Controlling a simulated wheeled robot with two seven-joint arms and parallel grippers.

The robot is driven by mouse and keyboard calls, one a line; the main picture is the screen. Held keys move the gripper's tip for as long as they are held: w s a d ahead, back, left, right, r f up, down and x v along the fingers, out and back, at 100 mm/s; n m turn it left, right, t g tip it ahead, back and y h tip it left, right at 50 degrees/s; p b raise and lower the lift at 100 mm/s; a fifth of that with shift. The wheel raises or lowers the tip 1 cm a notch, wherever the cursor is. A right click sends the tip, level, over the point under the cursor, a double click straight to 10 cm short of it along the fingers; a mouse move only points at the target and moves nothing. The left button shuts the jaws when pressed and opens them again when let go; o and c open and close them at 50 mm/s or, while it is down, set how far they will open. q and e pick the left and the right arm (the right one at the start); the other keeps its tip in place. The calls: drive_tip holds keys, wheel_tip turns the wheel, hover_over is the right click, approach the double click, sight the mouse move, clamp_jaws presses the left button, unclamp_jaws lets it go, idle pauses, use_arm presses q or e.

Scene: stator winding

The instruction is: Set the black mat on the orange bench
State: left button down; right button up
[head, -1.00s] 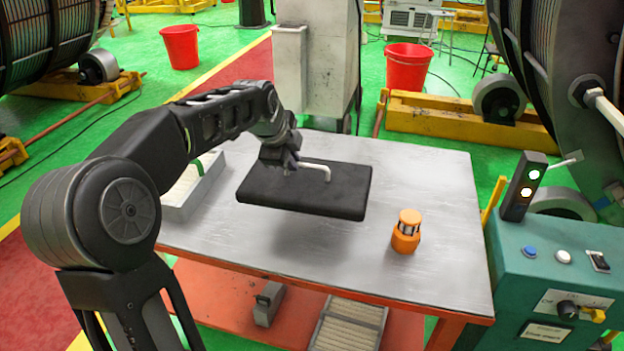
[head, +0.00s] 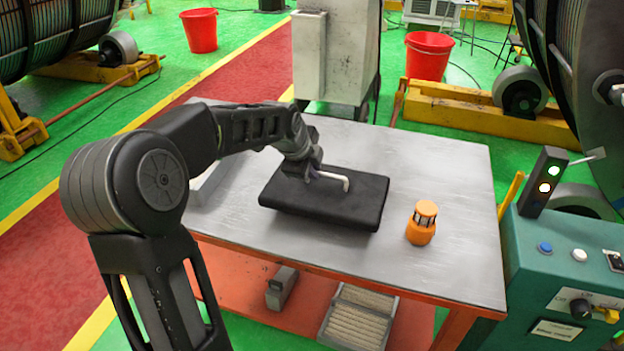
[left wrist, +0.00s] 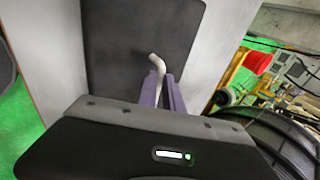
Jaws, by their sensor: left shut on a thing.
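The black mat (head: 335,207) is a thick dark slab with a pale bent handle (head: 336,179) on top. It is over the left-middle of the grey top of the orange bench (head: 445,215), level and very low; I cannot tell whether it fully touches. My left gripper (head: 316,174) is shut on the mat's handle from above. In the left wrist view the two purple fingers (left wrist: 160,92) close around the pale handle (left wrist: 156,64), with the dark mat (left wrist: 135,40) beyond. My right gripper is not in view.
An orange lantern-like object (head: 422,223) stands on the bench right of the mat. A light tray (head: 205,184) is partly hidden behind my left arm. A green control box (head: 570,270) with a signal light stands at the right. The bench's far right is clear.

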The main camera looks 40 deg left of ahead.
sight(315, 184)
use_arm(q)
drive_tip(key=shift+r, duration=0.1)
drive_tip(key=shift+f, duration=1.85)
drive_tip(key=shift+f, duration=0.2)
drive_tip(key=c, duration=1.5)
unclamp_jaws()
drive_tip(key=shift+r, duration=0.1)
drive_tip(key=shift+s+r, duration=0.25)
drive_tip(key=shift+r, duration=0.2)
drive_tip(key=v, duration=1.1)
drive_tip(key=shift+b, duration=0.4)
drive_tip(key=shift+s+d, duration=0.1)
